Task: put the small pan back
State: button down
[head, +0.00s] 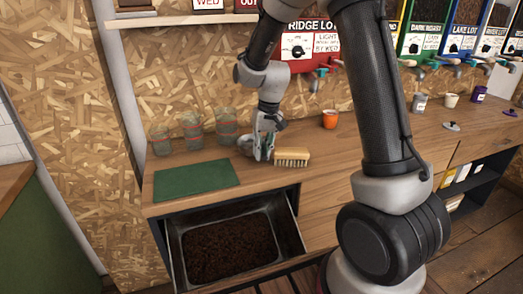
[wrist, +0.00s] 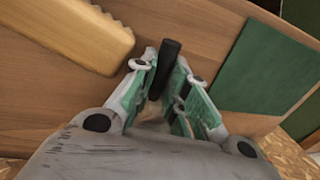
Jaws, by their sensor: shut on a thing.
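My gripper (head: 263,152) is low over the wooden counter, pointing down, between the green mat and the brush. In the wrist view my gripper (wrist: 166,95) is shut around a dark handle (wrist: 168,58), which I take to be the small pan's. In the head view a grey metal part, likely the small pan (head: 245,146), shows just left of my fingers. My gripper hides most of it, and I cannot tell whether it touches the counter.
A brush (head: 292,157) lies close right of my gripper. A green mat (head: 197,180) lies at left, with three glasses (head: 193,131) behind. Below, an open drawer holds a metal bin (head: 290,232) of dark brown grains.

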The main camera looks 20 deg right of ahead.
jog(key=c, duration=1.7)
grip_release()
jog(key=shift+f, duration=0.1)
notch_tip(320, 180, up, 11)
jog(key=d, duration=0.2)
jog(key=s+d+r+t, duration=0.2)
jog(key=s+d+r, duration=0.3)
jog(key=s+r, duration=0.55)
jog(key=s+d+f+t, duration=0.1)
jog(key=s+d, duration=0.1)
jog(key=s, duration=0.6)
jog(key=s+d+f+t+h, duration=0.1)
jog(key=s+d, duration=0.1)
jog(key=s, duration=0.6)
jog(key=shift+f+h, duration=0.25)
jog(key=shift+h, duration=0.05)
